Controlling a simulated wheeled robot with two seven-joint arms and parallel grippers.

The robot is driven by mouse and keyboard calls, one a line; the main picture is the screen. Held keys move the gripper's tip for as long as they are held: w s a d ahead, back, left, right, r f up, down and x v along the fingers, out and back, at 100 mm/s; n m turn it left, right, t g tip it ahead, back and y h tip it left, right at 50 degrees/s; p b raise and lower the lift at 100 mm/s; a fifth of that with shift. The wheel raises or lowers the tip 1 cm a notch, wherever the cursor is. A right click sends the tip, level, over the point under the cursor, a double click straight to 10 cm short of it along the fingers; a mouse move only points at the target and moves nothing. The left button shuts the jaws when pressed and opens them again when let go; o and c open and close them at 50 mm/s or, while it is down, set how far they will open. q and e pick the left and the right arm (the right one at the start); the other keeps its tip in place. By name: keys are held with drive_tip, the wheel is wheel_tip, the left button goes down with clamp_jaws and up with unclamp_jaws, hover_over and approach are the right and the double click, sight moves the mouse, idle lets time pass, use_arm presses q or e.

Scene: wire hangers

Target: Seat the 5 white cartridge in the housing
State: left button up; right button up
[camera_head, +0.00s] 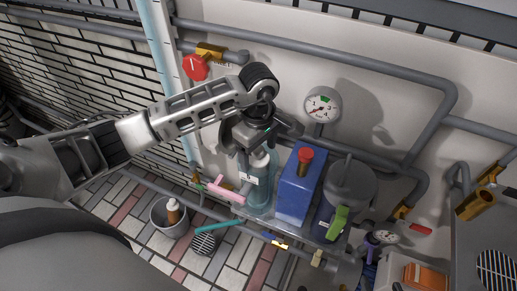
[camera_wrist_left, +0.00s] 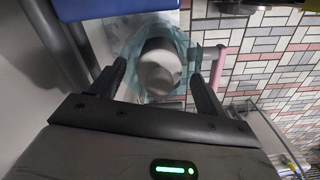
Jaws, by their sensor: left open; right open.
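A white cartridge (camera_wrist_left: 160,74) shows end-on in the left wrist view, inside or over a clear teal housing (camera_wrist_left: 181,45). In the head view the white top (camera_head: 261,160) shows just above the housing (camera_head: 262,192), which stands upright by the wall with a small white label on it. My left gripper (camera_head: 257,150) is over the housing's top, pointing down. In the wrist view its open fingers (camera_wrist_left: 157,72) lie on either side of the cartridge; I cannot tell if they touch it. How deep the cartridge sits is hidden. My right gripper is not in view.
Right of the housing stand a blue housing (camera_head: 299,190) with a red knob and a grey canister (camera_head: 350,185). A pink-handled tool (camera_head: 225,191) is at the left. A bucket (camera_head: 169,216) with a bottle stands on the tiled floor. Pipes and a gauge (camera_head: 322,104) line the wall.

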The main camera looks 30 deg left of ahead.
use_arm(q)
wheel_tip(320, 180, up, 12)
drive_tip(key=b, duration=0.1)
drive_tip(key=shift+r, duration=0.15)
idle(0.6)
